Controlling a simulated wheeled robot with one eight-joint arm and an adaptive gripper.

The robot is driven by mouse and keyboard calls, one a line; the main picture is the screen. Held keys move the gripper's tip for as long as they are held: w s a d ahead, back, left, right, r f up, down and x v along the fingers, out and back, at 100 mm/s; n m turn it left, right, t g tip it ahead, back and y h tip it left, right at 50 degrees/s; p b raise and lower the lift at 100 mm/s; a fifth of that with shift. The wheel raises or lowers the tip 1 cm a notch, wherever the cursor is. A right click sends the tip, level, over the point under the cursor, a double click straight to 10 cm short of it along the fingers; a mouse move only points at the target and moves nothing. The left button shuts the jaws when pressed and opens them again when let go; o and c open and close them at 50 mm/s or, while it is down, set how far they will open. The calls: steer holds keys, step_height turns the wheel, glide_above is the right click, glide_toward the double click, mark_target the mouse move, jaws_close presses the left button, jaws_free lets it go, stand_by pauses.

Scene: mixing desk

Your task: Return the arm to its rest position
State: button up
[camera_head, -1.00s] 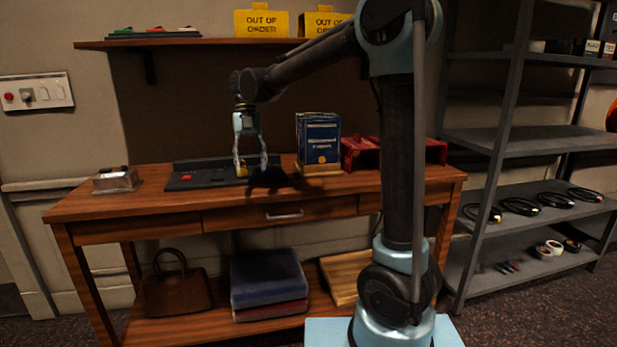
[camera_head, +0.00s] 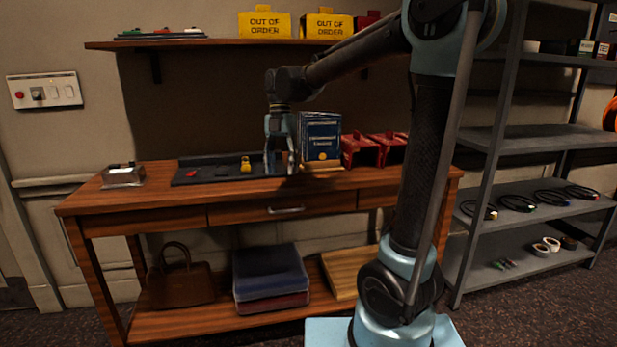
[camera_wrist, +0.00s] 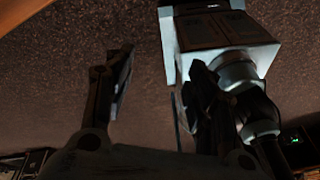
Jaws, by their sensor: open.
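My gripper (camera_head: 281,168) hangs from my bent arm over the wooden desk (camera_head: 180,198), just left of the blue booklets (camera_head: 321,137). In the head view I cannot make out the gap between its fingers. In the wrist view my gripper (camera_wrist: 155,85) shows two dark fingers spread apart, with nothing between them. Behind them are dark speckled floor and my own light blue base. My arm reaches from the column at the right, leftward and down toward the desk.
A black panel (camera_head: 215,172) with a yellow piece (camera_head: 245,164) lies left of my gripper. Red holders (camera_head: 375,149) stand right of the booklets. A wall shelf (camera_head: 200,43) with yellow signs (camera_head: 265,25) is above. Grey shelving (camera_head: 530,143) stands at the right.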

steer(key=s+d+f+m+t, duration=0.1)
steer(key=s+d+f+m, duration=0.15)
steer(key=d+m, duration=0.3)
steer(key=s+d+f+m+t+y, duration=0.1)
steer(key=s+d+f+m, duration=0.15)
steer(key=d+m, duration=0.3)
steer(key=s+d+f+m+t, duration=0.1)
steer(key=s+d+m, duration=0.25)
steer(key=d, duration=0.25)
steer(key=s+d+f+m+t, duration=0.1)
steer(key=s+d+f+m, duration=0.3)
steer(key=m, duration=0.4)
steer(key=s+d+f+m+t, duration=0.1)
steer(key=s+d+f+m, duration=0.3)
steer(key=f+m, duration=0.5)
steer(key=shift+s+d+f+t+h, duration=0.3)
steer(key=shift+d+h, duration=0.1)
steer(key=shift+d, duration=0.7)
steer(key=shift+w+f, duration=0.15)
steer(key=shift+w, duration=0.35)
